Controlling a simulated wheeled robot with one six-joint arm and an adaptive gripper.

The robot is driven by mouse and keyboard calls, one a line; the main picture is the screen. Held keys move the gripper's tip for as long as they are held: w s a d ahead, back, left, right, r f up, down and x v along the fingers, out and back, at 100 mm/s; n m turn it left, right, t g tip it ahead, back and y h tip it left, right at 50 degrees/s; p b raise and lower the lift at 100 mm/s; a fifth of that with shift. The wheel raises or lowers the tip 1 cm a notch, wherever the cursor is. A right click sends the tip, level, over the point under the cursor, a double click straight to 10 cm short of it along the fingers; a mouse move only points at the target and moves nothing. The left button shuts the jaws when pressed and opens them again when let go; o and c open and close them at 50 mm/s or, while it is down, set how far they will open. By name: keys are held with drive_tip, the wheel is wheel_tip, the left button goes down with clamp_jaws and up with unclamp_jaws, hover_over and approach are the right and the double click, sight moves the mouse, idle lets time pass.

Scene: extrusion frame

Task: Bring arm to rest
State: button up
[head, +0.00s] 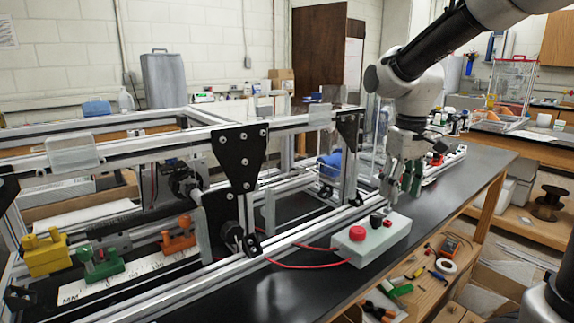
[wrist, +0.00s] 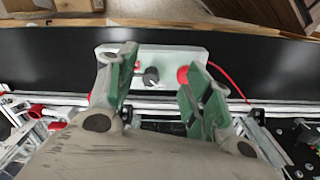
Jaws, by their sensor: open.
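My gripper (head: 402,182) hangs from my arm at the right of the head view, pointing down above the far end of the control box. In the wrist view my gripper (wrist: 158,95) shows its two green-padded fingers spread apart with nothing between them. The pale control box (head: 372,238) has a red button and a dark knob and sits on the black tabletop. The box (wrist: 195,58) lies beyond the fingertips in the wrist view, with its black knob (wrist: 151,76) between them and the red button (wrist: 183,75) by the right finger.
The aluminium extrusion frame (head: 180,140) fills the left and middle. Yellow (head: 45,252), green (head: 98,263) and orange (head: 178,237) clamp-like parts sit by a ruler at its front. Red cables run from the box to the frame. Tools lie on a wooden shelf (head: 420,285) at the lower right.

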drive_tip(key=s+d+r+m+t, duration=0.1)
drive_tip(key=s+d, duration=0.3)
drive_tip(key=s, duration=0.5)
drive_tip(key=s+d+r+m+t, duration=0.1)
drive_tip(key=s+d+m+t, duration=0.2)
drive_tip(key=s, duration=0.6)
drive_tip(key=shift+s+d+r, duration=0.15)
drive_tip(key=shift+d+r, duration=0.1)
drive_tip(key=shift+d, duration=0.4)
